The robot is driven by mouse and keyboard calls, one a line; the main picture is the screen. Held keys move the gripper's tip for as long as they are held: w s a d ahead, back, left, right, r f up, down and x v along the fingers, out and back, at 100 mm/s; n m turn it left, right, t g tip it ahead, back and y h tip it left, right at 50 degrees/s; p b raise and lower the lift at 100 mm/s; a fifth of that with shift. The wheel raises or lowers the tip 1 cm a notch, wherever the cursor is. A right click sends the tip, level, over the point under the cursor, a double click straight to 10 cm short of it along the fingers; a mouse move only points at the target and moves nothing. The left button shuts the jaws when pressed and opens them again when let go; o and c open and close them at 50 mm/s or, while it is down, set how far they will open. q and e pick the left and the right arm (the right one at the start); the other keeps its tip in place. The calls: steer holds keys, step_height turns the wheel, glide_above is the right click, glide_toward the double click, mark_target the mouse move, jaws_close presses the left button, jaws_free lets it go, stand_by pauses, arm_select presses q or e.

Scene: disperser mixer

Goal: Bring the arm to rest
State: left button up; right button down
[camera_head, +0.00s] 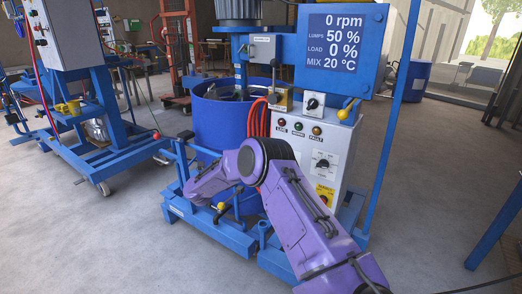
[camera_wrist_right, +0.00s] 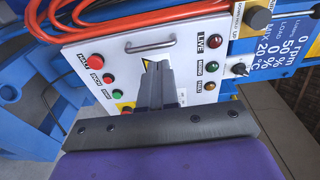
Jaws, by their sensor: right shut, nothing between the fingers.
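My right arm (camera_head: 300,210), purple, comes in from the bottom right of the head view and bends left in front of the blue disperser mixer (camera_head: 222,120). My right gripper (camera_wrist_right: 158,68) shows in the wrist view, shut and empty. Its dark fingers stand in front of the mixer's white control panel (camera_wrist_right: 130,48) and hide part of it. I cannot tell whether the tips touch the panel. The gripper cannot be made out in the head view. My left gripper is not in view.
The mixer's display (camera_head: 335,42) reads 0 rpm, lumps 50 %, load 0 %, mix 20 °C. Red hoses (camera_head: 258,117) hang beside the vessel. A blue wheeled machine (camera_head: 85,115) stands at the left. Bare floor (camera_head: 90,235) lies at front left.

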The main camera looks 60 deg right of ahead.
steer(key=shift+w+a+f, duration=0.1)
steer(key=shift+w+a, duration=0.05)
steer(key=shift+a, duration=1.2)
